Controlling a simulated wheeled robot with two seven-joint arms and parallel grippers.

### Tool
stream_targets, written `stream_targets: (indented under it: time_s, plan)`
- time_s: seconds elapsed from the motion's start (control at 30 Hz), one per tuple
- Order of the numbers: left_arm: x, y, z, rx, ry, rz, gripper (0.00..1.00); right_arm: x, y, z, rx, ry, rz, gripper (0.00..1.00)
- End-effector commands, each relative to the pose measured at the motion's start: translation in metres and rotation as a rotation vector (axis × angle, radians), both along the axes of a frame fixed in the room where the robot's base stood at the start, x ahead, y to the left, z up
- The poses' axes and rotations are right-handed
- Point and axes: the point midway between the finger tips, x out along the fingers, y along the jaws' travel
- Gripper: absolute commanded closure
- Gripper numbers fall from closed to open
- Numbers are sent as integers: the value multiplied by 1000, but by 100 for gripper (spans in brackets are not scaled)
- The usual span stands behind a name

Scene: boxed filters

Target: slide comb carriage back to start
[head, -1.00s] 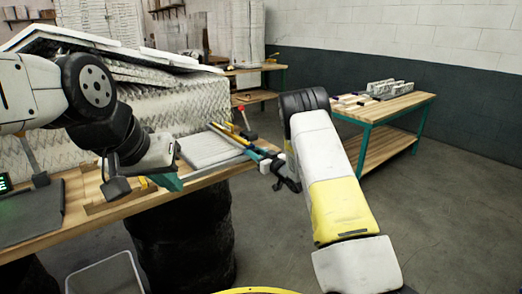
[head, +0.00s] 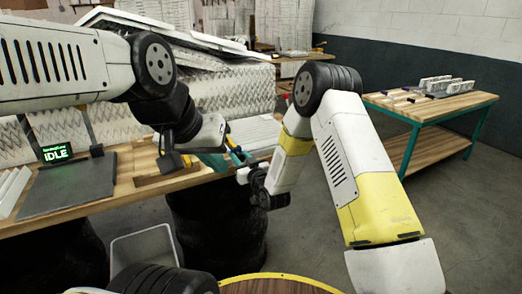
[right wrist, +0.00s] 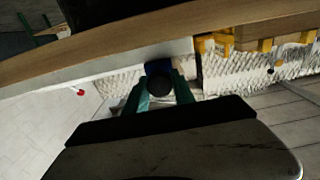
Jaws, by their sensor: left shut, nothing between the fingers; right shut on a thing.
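The comb carriage appears as a blue block with a round black knob (right wrist: 158,74) in the right wrist view. My right gripper (right wrist: 160,90) is shut on it, a teal finger on each side. In the head view my right gripper (head: 236,153) is at the bench's front edge, and the carriage cannot be made out there. My left gripper (head: 214,161) is shut and empty, pointing down just left of the right one. The white filter (head: 256,132) lies on the bench behind the grippers, partly hidden by them.
A bench (head: 125,185) holds a dark mat (head: 68,187) and a small screen reading IDLE (head: 57,153). Large pleated filters (head: 225,85) stand behind. A bin (head: 145,250) is on the floor below. A second table (head: 430,105) stands right, with clear floor between.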

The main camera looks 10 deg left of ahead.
Motion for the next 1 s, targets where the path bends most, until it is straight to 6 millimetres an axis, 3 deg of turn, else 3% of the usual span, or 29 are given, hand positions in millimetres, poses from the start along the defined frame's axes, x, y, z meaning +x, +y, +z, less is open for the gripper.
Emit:
stream_targets:
  time_s: [0.2, 0.7, 0.73, 0.8, 1.0]
  plan:
    - [0, 0, 0, 0, 0, 0, 100, -13, 19, 0, 0, 0, 2, 100]
    - [0, 0, 0, 0, 0, 0, 100, -17, 26, 0, 1, 2, 6, 100]
    - [0, 0, 0, 0, 0, 0, 100, -17, 26, 0, 1, 2, 7, 64]
    - [0, 0, 0, 0, 0, 0, 100, -17, 26, 0, 1, 2, 6, 50]
    - [0, 0, 0, 0, 0, 0, 100, -16, 24, 0, 1, 1, 3, 49]
